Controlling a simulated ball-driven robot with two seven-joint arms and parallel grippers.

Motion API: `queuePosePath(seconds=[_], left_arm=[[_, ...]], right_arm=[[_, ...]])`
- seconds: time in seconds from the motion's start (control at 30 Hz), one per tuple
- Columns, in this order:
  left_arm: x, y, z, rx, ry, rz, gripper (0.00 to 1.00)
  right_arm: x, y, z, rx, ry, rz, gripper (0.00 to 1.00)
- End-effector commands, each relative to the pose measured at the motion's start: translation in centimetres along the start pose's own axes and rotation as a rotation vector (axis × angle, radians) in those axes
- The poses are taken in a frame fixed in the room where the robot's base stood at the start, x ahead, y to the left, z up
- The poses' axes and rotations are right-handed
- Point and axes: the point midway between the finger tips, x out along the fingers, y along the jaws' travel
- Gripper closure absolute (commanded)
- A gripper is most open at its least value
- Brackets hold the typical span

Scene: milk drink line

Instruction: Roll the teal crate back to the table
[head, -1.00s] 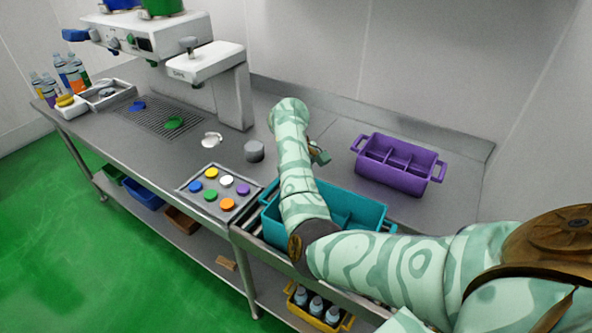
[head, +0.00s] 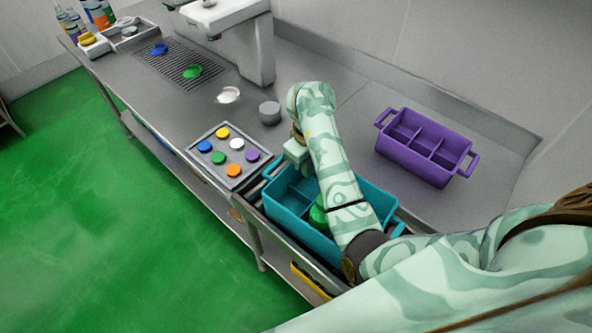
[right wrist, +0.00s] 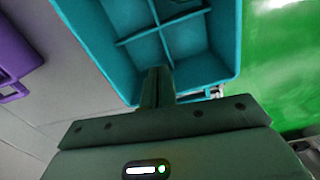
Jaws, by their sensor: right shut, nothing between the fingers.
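The teal crate (head: 287,213) stands on the roller strip at the table's front edge, partly hidden under my right arm. A green thing (head: 318,214) shows inside it beside my arm; most of it is hidden. My right gripper (head: 296,152) is at the crate's back-left side. In the right wrist view, its fingers (right wrist: 156,80) are together and empty at the near rim of the crate (right wrist: 205,82). I cannot tell whether they touch the rim. The crate compartments visible there look empty. My left gripper is out of view.
A purple divided crate (head: 424,147) stands on the steel table to the right. A grey tray of coloured caps (head: 228,156) lies left of the teal crate, with a grey cylinder (head: 270,112) behind.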

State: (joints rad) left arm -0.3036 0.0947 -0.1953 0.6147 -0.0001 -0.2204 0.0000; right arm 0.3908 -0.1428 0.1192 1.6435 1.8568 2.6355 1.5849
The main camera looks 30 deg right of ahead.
Motion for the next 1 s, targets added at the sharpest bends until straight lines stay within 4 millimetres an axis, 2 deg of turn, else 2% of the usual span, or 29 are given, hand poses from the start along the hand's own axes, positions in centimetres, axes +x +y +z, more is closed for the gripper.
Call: queuePosePath(seconds=[0.03, 0.2, 0.3, 0.5, 0.9, 1.0], left_arm=[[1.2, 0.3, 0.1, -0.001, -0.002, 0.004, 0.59], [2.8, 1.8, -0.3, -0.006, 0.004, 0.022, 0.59], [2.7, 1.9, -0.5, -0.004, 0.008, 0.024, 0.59], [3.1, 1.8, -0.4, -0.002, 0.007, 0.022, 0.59], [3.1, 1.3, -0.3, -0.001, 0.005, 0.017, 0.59], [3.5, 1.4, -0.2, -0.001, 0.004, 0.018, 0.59]], right_arm=[[1.8, 0.0, 0.1, -0.002, -0.004, -0.001, 1.0], [5.1, 0.0, 0.0, -0.002, -0.004, 0.0, 1.0], [4.3, 0.1, -1.9, -0.003, 0.002, 0.002, 1.0], [4.2, 0.0, -3.7, -0.001, 0.001, 0.001, 1.0], [4.2, 0.0, -4.1, -0.001, 0.002, 0.001, 1.0], [4.2, 0.7, -4.4, 0.004, 0.008, 0.004, 1.0]])
